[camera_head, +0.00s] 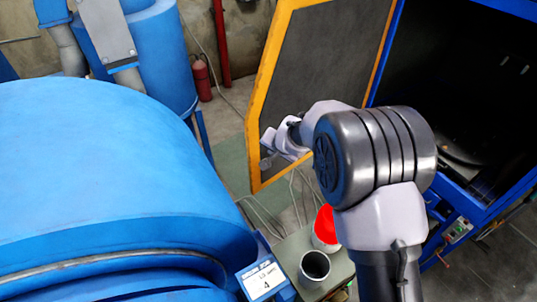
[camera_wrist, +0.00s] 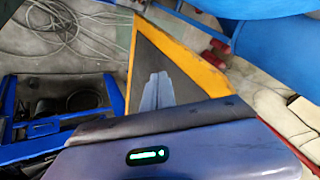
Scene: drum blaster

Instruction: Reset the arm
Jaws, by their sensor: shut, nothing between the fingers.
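My arm rises from the lower right in the head view, with its large dark joint in front of the machine's opening. My gripper (camera_head: 268,148) reaches left from it, in front of the open door's dark panel. In the wrist view my gripper (camera_wrist: 157,80) shows its two pale fingers side by side, shut and empty. They appear against the dark door panel (camera_wrist: 178,70); I cannot tell how far from it they are.
The yellow-framed door (camera_head: 258,90) stands open beside the blue blaster cabinet (camera_head: 490,205). A large blue drum (camera_head: 100,160) fills the left. A red container (camera_head: 325,228) and a grey cup (camera_head: 314,265) stand low in front. Cables (camera_head: 262,215) lie on the floor.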

